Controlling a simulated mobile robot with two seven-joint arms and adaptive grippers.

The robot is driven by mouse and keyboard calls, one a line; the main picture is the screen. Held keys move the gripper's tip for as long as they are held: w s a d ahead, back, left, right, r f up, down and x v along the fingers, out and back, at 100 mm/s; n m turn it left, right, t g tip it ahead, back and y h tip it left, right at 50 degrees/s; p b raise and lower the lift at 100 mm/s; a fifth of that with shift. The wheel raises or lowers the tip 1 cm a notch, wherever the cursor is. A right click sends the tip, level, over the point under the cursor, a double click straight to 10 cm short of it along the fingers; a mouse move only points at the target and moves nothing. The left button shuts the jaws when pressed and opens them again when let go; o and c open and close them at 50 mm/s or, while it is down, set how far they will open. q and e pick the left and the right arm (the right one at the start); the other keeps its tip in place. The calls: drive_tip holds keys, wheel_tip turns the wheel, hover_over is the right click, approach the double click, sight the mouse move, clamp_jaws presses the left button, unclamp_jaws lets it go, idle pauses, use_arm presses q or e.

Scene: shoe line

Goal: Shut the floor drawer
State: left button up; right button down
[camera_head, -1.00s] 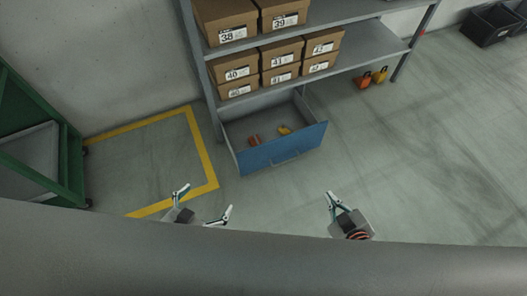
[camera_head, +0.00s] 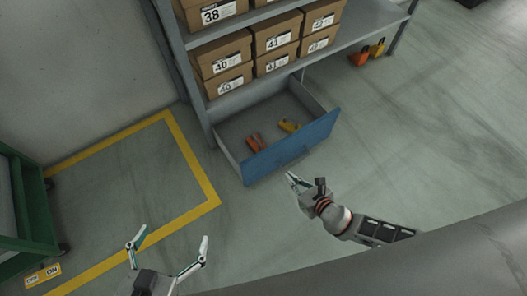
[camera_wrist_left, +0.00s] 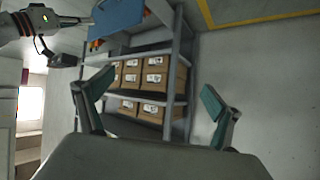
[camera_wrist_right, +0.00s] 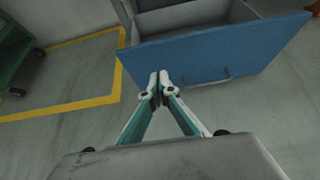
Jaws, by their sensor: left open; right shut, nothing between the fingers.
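The floor drawer with a blue front (camera_head: 292,147) stands pulled out from under the shelf in the head view. An orange shoe (camera_head: 256,143) and a yellow shoe (camera_head: 290,126) lie inside it. My right gripper (camera_head: 291,178) is shut and empty, close in front of the blue front. In the right wrist view its fingertips (camera_wrist_right: 159,80) overlap the left part of the blue front (camera_wrist_right: 215,55), left of the handle (camera_wrist_right: 207,81); I cannot tell whether they touch. My left gripper (camera_head: 170,242) is open and empty, left of the drawer near the yellow floor line.
The shelf rack (camera_head: 360,52) holds several shoe boxes (camera_head: 275,30) above the drawer. More shoes (camera_head: 367,53) stand on the floor at its right. A green cart (camera_head: 30,205) stands at the left.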

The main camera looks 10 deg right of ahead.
drive_tip(key=b, duration=0.4)
approach(267, 153)
wheel_tip(267, 153, down, 3)
drive_tip(key=w, duration=0.1)
drive_tip(key=w+a, duration=0.1)
drive_tip(key=w, duration=0.2)
drive_tip(key=shift+a+r, duration=0.25)
drive_tip(key=shift+a, duration=0.1)
drive_tip(key=shift+w+a, duration=0.2)
drive_tip(key=shift+w, duration=0.3)
use_arm(q)
drive_tip(key=shift+n+t+h, duration=0.5)
drive_tip(key=shift+n+t, duration=0.1)
drive_tip(key=w+d+r, duration=0.2)
drive_tip(key=d+r, duration=0.1)
drive_tip(key=shift+d, duration=0.2)
drive_tip(key=shift+s+f, duration=0.15)
drive_tip(key=shift+f, duration=0.05)
